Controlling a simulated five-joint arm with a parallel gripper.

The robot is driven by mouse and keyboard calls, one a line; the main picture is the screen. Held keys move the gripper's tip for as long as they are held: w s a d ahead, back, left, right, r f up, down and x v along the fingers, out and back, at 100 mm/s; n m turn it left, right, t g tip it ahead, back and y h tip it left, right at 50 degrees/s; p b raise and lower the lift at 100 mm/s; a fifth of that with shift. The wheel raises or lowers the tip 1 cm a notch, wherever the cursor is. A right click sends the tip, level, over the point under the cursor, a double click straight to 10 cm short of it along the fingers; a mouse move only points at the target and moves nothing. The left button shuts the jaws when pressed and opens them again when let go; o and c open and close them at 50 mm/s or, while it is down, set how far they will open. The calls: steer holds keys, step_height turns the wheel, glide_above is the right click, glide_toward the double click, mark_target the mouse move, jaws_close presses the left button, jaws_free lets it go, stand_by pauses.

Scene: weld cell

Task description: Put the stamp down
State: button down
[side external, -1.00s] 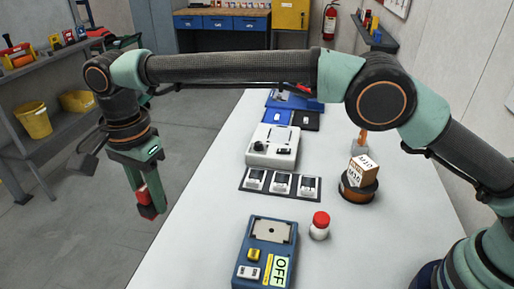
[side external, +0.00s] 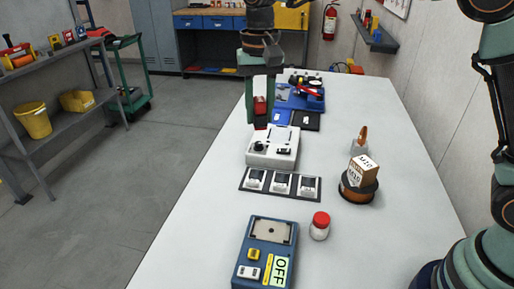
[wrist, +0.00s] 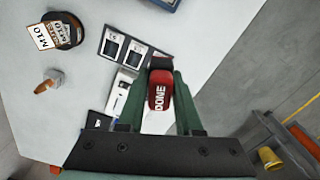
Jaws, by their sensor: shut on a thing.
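The red stamp (wrist: 160,94), with "DONE" in white letters on its side, is shut between the green fingers of my gripper (wrist: 160,82).
A white device (side external: 273,148) stands in front of the gripper, then a dark strip with three cards (side external: 280,195). A blue OFF box (side external: 265,250), a red-capped bottle (side external: 320,226) and an M10 box (side external: 362,170) stand nearer.

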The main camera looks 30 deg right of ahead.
steer(key=s+d+f+n, duration=0.1)
steer(key=s+d+n, duration=0.45)
steer(key=d, duration=0.95)
steer(key=s+f, duration=0.4)
steer(key=s, duration=0.2)
steer(key=shift+d+f+m, duration=0.25)
steer(key=shift+f+m, duration=0.1)
steer(key=shift+f, duration=0.05)
steer(key=s+a+r+n, duration=0.1)
steer(key=s+a+n, duration=0.4)
steer(key=s+a, duration=0.4)
steer(key=s+a+r+n, duration=0.1)
steer(key=s+a+n, duration=0.3)
steer(key=s+a, duration=0.5)
steer(key=f, duration=0.6)
steer(key=w+a+f, duration=0.1)
steer(key=f, duration=0.6)
steer(key=w+a+f, duration=0.1)
steer(key=f, duration=0.5)
steer(key=shift+w+a+f, duration=0.15)
steer(key=shift+a+f, duration=0.1)
steer(key=shift+f, duration=0.05)
steer(key=shift+f, duration=0.1)
